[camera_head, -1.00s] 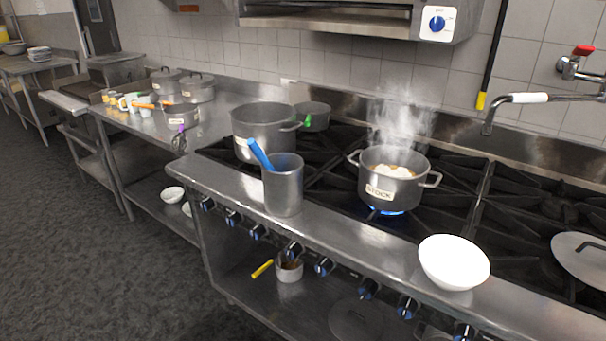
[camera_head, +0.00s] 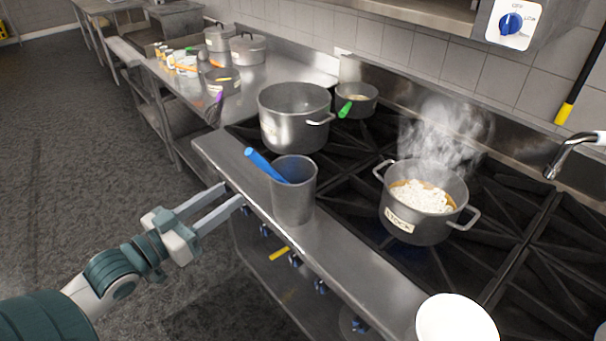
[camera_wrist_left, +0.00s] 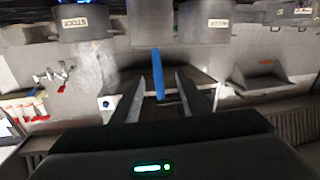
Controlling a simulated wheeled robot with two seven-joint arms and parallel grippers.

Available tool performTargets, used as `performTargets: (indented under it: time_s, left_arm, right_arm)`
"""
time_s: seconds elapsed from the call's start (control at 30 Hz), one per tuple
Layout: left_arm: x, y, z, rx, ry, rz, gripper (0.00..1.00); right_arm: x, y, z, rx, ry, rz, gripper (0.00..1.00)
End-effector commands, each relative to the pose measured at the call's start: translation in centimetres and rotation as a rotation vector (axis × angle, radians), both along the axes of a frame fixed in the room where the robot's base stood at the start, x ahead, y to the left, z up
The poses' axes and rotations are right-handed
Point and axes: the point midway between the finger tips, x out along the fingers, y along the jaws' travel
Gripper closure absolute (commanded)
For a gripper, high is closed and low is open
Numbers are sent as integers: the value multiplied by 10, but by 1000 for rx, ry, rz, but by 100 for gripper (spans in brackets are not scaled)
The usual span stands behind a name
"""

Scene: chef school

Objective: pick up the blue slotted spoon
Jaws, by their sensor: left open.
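The blue slotted spoon (camera_head: 264,164) stands tilted in a metal cylinder (camera_head: 293,198) on the front ledge of the stove. Only its blue handle sticks out, leaning left; its slotted end is hidden inside. My left gripper (camera_head: 232,194) is open and empty, left of the cylinder and below the handle's end in the head view. In the left wrist view the blue handle (camera_wrist_left: 156,66) shows between the two open fingers (camera_wrist_left: 160,82), apparently beyond them, with the cylinder (camera_wrist_left: 150,20) behind. My right gripper is not in view.
A steaming stock pot (camera_head: 410,218) stands on the burners right of the cylinder. A large pot (camera_head: 293,122) and a small pan with a green handle (camera_head: 356,100) stand behind. The floor at left is clear.

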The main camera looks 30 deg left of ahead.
Motion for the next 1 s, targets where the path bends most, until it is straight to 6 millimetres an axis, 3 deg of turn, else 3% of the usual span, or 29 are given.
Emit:
performTargets:
  time_s: [0.53, 1.0]
  left_arm:
    - [7, -2, 3, -1, -4, -2, 60]
    - [56, -13, 4, -2, -3, -1, 60]
  right_arm:
    - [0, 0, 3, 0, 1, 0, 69]
    - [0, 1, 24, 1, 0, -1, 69]
